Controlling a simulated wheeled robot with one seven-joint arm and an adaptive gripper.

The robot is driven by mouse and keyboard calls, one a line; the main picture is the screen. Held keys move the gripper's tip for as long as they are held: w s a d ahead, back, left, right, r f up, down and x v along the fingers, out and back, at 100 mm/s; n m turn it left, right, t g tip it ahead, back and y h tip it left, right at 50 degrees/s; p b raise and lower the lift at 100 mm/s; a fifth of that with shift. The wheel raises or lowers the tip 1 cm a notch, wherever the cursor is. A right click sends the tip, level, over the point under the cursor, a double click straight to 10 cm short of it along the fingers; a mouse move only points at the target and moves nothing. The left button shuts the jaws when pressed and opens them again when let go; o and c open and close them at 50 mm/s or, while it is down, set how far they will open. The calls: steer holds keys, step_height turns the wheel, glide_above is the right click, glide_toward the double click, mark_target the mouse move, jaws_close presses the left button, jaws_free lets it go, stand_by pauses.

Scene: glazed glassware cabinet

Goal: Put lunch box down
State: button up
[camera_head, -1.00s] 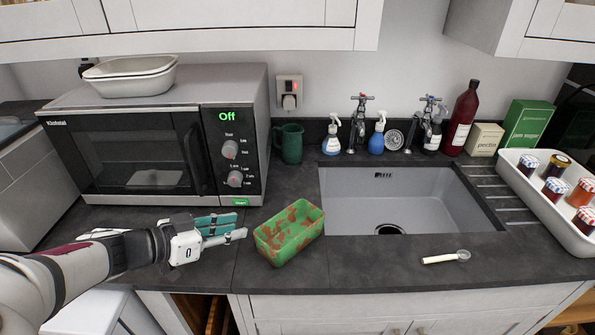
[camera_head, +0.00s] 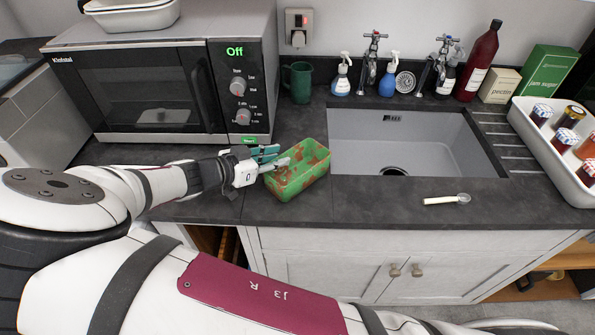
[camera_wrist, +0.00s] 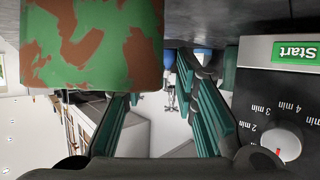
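The lunch box, an open green box with brown patches (camera_head: 300,180), sits upright on the dark worktop between the microwave and the sink. My gripper (camera_head: 270,160) is at its left end, with the teal fingers close against the box. In the wrist view the lunch box (camera_wrist: 95,50) fills the upper left and hides part of the left finger. A clear gap shows between the two fingers, and nothing is clamped there. I cannot tell whether a finger touches the box.
The microwave (camera_head: 150,95) stands just behind and left of my gripper. A green mug (camera_head: 299,84) stands behind the box. The sink (camera_head: 410,140) is to the right, with a white-handled scoop (camera_head: 447,200) in front of it. A tray of jars (camera_head: 540,150) is far right.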

steer(key=shift+x, duration=1.3)
steer(key=shift+f, duration=0.1)
jaws_close()
